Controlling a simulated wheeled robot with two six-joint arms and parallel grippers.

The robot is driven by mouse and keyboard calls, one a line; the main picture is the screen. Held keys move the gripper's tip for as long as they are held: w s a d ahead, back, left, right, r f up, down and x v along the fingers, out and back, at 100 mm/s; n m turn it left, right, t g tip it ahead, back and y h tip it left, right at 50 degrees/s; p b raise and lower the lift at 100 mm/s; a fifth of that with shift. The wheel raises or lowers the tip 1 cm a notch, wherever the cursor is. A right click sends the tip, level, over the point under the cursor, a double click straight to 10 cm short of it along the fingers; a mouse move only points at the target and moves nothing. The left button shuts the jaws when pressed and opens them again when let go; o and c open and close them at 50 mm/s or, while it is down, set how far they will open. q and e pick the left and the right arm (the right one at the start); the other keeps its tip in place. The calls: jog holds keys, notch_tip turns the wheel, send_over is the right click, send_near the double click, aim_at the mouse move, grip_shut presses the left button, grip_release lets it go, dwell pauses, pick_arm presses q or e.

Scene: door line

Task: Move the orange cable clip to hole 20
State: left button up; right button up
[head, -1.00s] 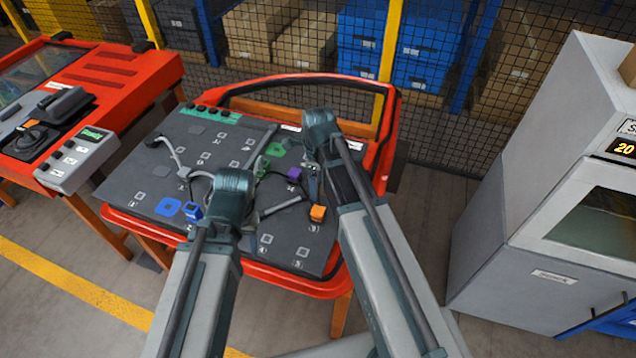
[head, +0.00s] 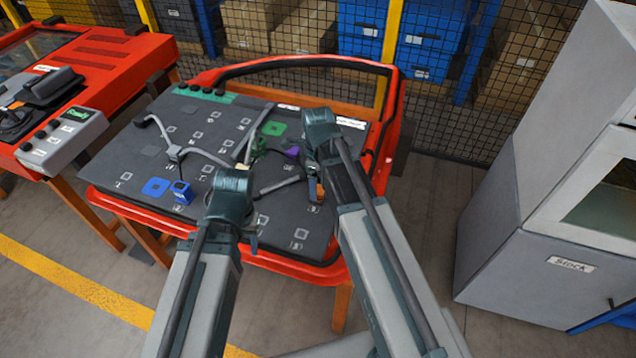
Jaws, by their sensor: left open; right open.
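The orange cable clip (head: 319,190) stands on the dark board (head: 130,150) in the red door frame, right of the board's middle. My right gripper (head: 313,188) is open right beside the clip and partly hides it. I cannot tell whether they touch. My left gripper (head: 252,240) is open, low over the board's near part, mostly hidden by its own wrist. Several square marked holes show on the board; their numbers are too small to read surely, so I cannot pick out hole 20.
A purple clip (head: 292,153) and a green clip (head: 259,146) are further back, near a green square (head: 274,128). Grey cable (head: 205,155) runs across the board. A grey cabinet (head: 520,220) stands right.

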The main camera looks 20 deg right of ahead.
jog(key=shift+f+b, duration=1.05)
jog(key=shift+f, duration=0.55)
pick_arm(q)
notch_tip(320, 180, down, 3)
jog(key=shift+f, duration=0.1)
pick_arm(e)
grip_shut()
dwell(0.6)
pick_arm(q)
jog(key=shift+r+p, duration=0.45)
pick_arm(e)
jog(key=shift+r, duration=0.45)
jog(key=c, duration=0.6)
grip_release()
jog(key=shift+c, duration=0.2)
grip_shut()
